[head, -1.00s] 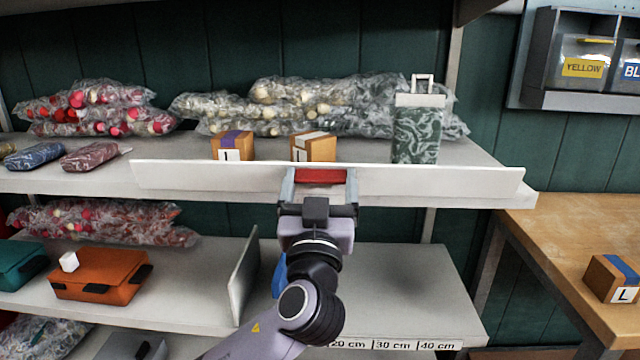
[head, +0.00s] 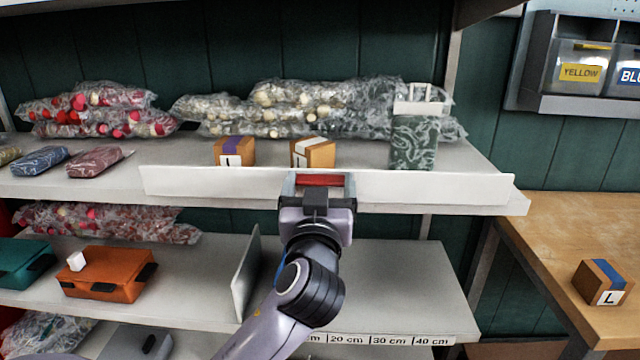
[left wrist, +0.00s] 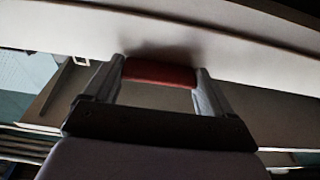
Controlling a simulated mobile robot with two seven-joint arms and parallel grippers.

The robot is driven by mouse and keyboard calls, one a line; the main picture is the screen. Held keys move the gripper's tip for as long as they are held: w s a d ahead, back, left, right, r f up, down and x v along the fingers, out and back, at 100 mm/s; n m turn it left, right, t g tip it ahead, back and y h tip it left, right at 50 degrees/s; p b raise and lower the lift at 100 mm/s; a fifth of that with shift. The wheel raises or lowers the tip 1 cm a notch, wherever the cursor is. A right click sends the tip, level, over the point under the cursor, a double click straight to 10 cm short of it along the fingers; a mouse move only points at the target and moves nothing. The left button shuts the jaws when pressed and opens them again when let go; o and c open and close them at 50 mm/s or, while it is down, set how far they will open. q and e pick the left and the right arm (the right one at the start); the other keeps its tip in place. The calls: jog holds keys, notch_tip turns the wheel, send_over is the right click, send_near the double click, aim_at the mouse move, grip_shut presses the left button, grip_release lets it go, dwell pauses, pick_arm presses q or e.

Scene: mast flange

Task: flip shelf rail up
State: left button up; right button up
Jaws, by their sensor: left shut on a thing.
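The white shelf rail (head: 420,186) runs along the front edge of the upper shelf and stands up from it, with its top edge above the shelf surface. It has a red grip (head: 320,180) at its middle. My left gripper (head: 319,184) is shut on the red grip, coming from the front and below. In the left wrist view the red grip (left wrist: 160,72) lies between the two fingers, against the pale rail (left wrist: 240,50). My right gripper does not show in the frames.
Behind the rail stand two small boxes (head: 235,151) and a green patterned case (head: 413,140). Bagged items (head: 300,107) lie further back. The lower shelf (head: 390,285) has a divider (head: 246,272) and an orange case (head: 108,275). A wooden table (head: 560,240) stands at right.

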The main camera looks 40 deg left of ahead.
pick_arm(q)
jog(key=o, duration=0.8)
jog(key=shift+o, duration=0.2)
jog(key=shift+s, duration=0.1)
jog(key=b+v, duration=0.1)
jog(key=v, duration=0.6)
jog(key=shift+b, duration=0.35)
